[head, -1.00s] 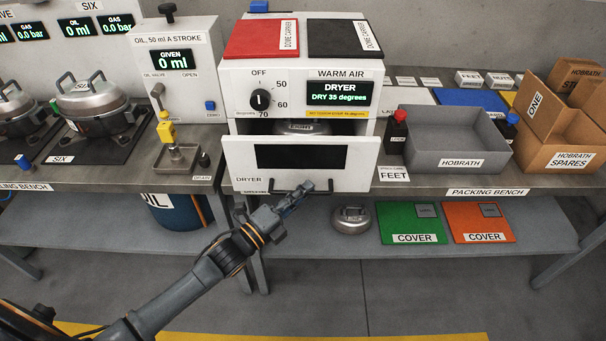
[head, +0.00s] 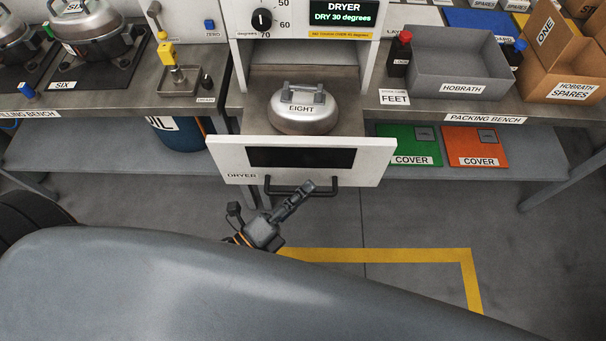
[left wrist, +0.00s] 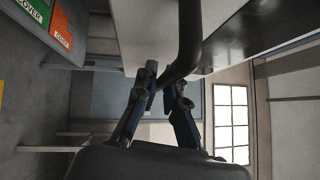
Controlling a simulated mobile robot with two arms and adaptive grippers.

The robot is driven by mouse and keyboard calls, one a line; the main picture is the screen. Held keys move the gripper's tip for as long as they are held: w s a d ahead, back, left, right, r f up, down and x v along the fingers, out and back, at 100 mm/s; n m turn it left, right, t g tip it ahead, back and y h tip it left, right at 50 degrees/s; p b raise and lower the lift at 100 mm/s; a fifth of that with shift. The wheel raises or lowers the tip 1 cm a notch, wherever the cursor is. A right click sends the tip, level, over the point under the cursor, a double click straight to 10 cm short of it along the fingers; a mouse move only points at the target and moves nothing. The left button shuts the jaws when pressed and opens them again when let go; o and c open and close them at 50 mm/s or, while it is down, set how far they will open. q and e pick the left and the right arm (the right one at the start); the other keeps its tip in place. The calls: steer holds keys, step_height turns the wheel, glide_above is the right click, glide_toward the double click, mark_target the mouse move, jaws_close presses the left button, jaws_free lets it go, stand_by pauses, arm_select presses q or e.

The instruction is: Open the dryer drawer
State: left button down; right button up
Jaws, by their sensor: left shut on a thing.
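The dryer drawer (head: 225,160) is pulled well out of the dryer (head: 365,52), its white front panel with a dark window facing me. A silver compressor labelled EIGHT (head: 302,117) sits in the drawer behind the panel. The dark bar handle (head: 325,188) is on the lower part of the front. My left gripper (head: 305,188) is shut on the handle. In the left wrist view its two fingers (left wrist: 165,88) are on either side of the dark handle bar (left wrist: 188,45). My right gripper is not in view.
Green (head: 395,150) and orange (head: 475,150) covers lie on the lower shelf at right. A grey HOBRATH tray (head: 458,90) and cardboard box (head: 565,88) stand on the packing bench. My own grey body fills the lower foreground. Floor in front of the drawer is clear.

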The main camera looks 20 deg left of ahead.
arm_select(q)
steer(key=shift+s, duration=0.25)
steer(key=c, duration=1.4)
jaws_free()
steer(key=v, duration=1.2)
steer(key=shift+d, duration=0.1)
steer(key=a+f+n+g+y, duration=0.3)
steer(key=f+n, duration=0.3)
steer(key=f, duration=0.7)
steer(key=a+f+n+g+y, duration=0.2)
steer(key=f+n+g+y, duration=0.3)
steer(key=f, duration=0.9)
steer(key=s+a+f+n+g+y, duration=0.1)
steer(key=s+a+f+n+g, duration=0.2)
steer(key=s+f+n+g, duration=0.5)
steer(key=s+f+n, duration=0.4)
steer(key=s+f, duration=0.3)
steer(key=f, duration=0.3)
steer(key=shift+s+a+f+y, duration=0.2)
steer(key=shift+s+f+y, duration=0.15)
steer(key=shift+f+y, duration=0.05)
